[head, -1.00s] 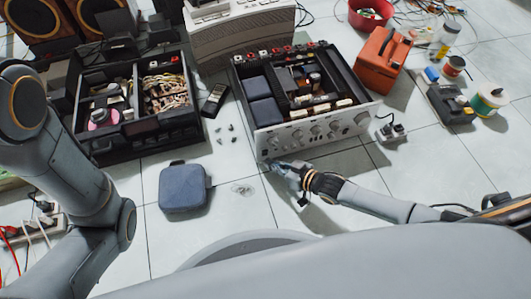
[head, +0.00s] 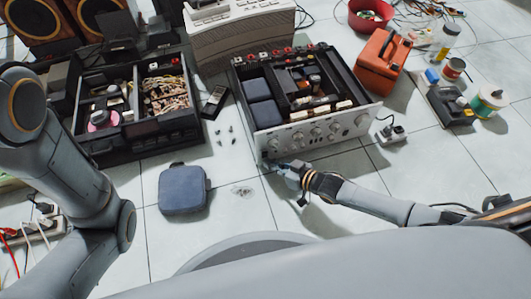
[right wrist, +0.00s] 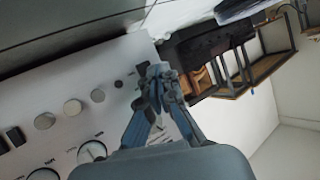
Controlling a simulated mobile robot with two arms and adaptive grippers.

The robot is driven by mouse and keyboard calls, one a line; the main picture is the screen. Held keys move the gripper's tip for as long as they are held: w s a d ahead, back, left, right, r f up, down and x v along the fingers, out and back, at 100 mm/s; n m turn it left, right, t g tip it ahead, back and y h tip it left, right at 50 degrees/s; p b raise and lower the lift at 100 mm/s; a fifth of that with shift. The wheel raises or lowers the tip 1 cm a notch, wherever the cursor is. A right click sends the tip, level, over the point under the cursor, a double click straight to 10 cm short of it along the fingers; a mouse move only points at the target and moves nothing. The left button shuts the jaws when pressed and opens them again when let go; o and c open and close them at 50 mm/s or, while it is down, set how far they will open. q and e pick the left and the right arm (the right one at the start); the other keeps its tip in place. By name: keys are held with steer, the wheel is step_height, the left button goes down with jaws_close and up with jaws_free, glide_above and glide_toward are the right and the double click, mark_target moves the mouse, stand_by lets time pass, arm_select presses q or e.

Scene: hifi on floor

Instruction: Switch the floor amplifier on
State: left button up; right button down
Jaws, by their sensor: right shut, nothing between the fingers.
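The floor amplifier has its lid off and a silver front panel (head: 318,133) with a row of knobs, facing me in the head view. My right gripper (head: 274,166) is shut and empty, low in front of the panel's left end. In the right wrist view the panel (right wrist: 40,100) fills the left side, with round silver knobs and a small dark round control (right wrist: 118,84). The shut fingertips (right wrist: 157,75) are beside that control, near the panel's end. I cannot tell whether they touch the panel. My left arm shows at the left, but its gripper is out of view.
A second open black unit (head: 140,138) stands to the left, with a blue-grey pouch (head: 182,189) on the tiles before it. An orange toolbox (head: 382,62) and a plug adapter (head: 392,130) are to the right.

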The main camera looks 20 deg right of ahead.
steer(key=shift+w, duration=0.1)
stand_by(0.5)
steer(key=shift+w, duration=0.35)
steer(key=shift+w+r, duration=0.1)
steer(key=shift+w, duration=0.2)
stand_by(0.4)
steer(key=shift+s, duration=0.2)
steer(key=shift+s+p, duration=0.35)
steer(key=shift+s, duration=0.2)
